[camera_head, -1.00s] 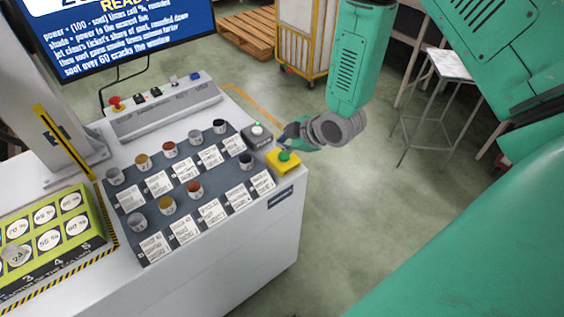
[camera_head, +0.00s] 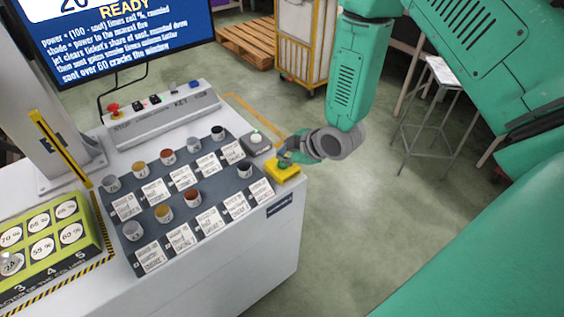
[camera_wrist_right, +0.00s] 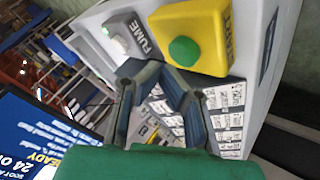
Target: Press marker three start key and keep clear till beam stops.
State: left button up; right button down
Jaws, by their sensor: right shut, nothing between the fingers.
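The yellow start box (camera_head: 284,174) with a green button sits at the right corner of the white bench. The wrist view shows this green button (camera_wrist_right: 184,51) uncovered, just beyond my fingertips. My left gripper is not in view.
A grey fume box (camera_head: 258,149) with a pale button adjoins the yellow box. Several spice cups and cards cover the dark mat (camera_head: 203,182). A key console (camera_head: 170,115) with a red button stands behind. The screen (camera_head: 110,45) reads READY.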

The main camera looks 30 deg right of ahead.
jog(key=shift+d, duration=0.2)
jog(key=shift+a+f, duration=0.15)
dwell(0.3)
jog(key=shift+f, duration=0.15)
jog(key=shift+f+b, duration=0.45)
jog(key=shift+f, duration=0.05)
dwell(0.7)
jog(key=shift+r, duration=0.15)
jog(key=shift+s+r+p, duration=0.1)
jog(key=shift+r+p, duration=0.6)
jog(key=shift+p, duration=0.05)
